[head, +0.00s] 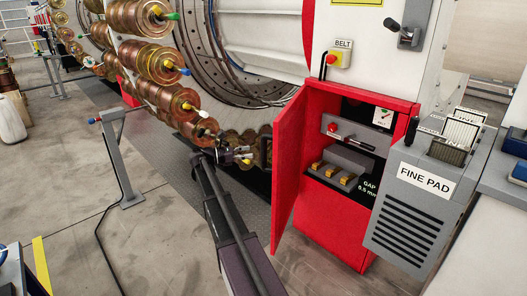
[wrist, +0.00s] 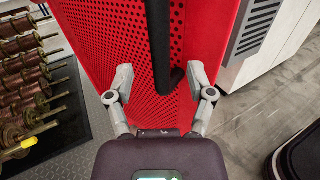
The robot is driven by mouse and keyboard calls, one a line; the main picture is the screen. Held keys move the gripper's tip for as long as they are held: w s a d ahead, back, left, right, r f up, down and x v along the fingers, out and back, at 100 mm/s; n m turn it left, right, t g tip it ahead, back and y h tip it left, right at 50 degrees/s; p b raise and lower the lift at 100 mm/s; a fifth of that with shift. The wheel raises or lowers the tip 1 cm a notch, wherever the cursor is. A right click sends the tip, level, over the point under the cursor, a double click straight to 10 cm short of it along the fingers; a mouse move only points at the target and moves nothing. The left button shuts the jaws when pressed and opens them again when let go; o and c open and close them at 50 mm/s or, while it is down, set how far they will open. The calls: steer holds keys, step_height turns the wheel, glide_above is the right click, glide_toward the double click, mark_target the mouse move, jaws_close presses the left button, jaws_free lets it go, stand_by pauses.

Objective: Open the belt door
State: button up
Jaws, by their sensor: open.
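The red belt door (head: 290,170) stands swung open at the left side of its red cabinet, seen nearly edge-on in the head view. In the wrist view its perforated red face (wrist: 115,45) fills the upper middle. A black bar handle (wrist: 159,45) runs down that face. My gripper (wrist: 160,82) is open, with one finger on each side of the handle in the picture; I cannot tell whether it touches it. In the head view my gripper (head: 238,155) is to the left of the door, on its outer side.
Inside the cabinet are a grey shelf (head: 345,135) with a red knob and a block with several yellow pieces (head: 335,177). Copper spools (head: 155,62) hang at left. A grey FINE PAD box (head: 420,190) stands to the right. A grey post (head: 122,160) stands on the floor at left.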

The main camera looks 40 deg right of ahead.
mark_target(263, 165)
steer(key=shift+x, duration=3.3)
steer(key=shift+w, duration=0.1)
jaws_close()
